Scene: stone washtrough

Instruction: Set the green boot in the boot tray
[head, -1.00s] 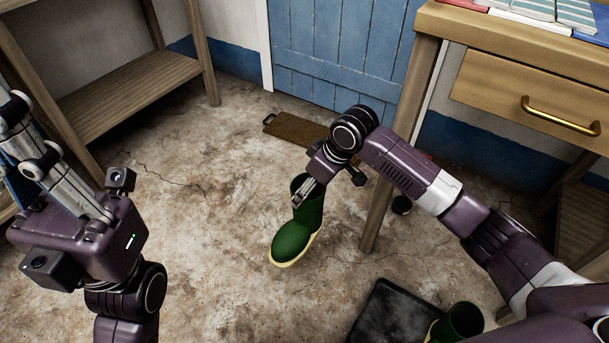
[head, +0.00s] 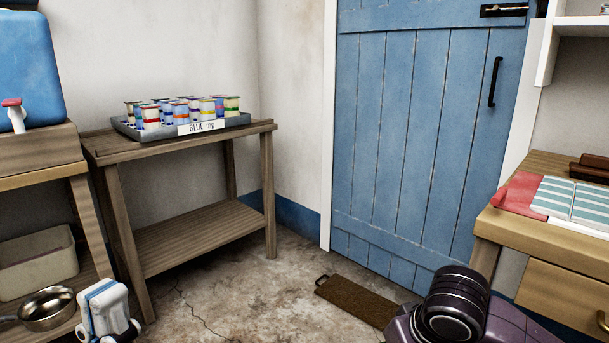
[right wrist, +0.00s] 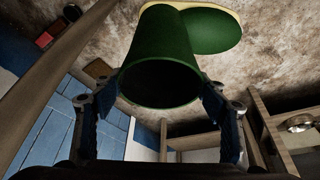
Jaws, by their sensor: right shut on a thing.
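The green boot (right wrist: 165,60) with a cream sole fills the middle of the right wrist view, its open top facing the camera and its foot pointing away. My right gripper (right wrist: 160,95) is shut on the boot's shaft, one finger on each side. In the head view only part of my right arm shows at the bottom right; the boot is out of that picture. My left gripper (head: 108,308) shows in part at the bottom left of the head view; its jaw opening is unclear. The boot tray is in neither current view.
A wooden stand (head: 190,142) holds a grey tray of small pots (head: 180,110). A brown mat (head: 357,302) lies before the blue door (head: 420,150). A desk (head: 545,230) stands at right. A metal pan (head: 48,308) is on the left shelf.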

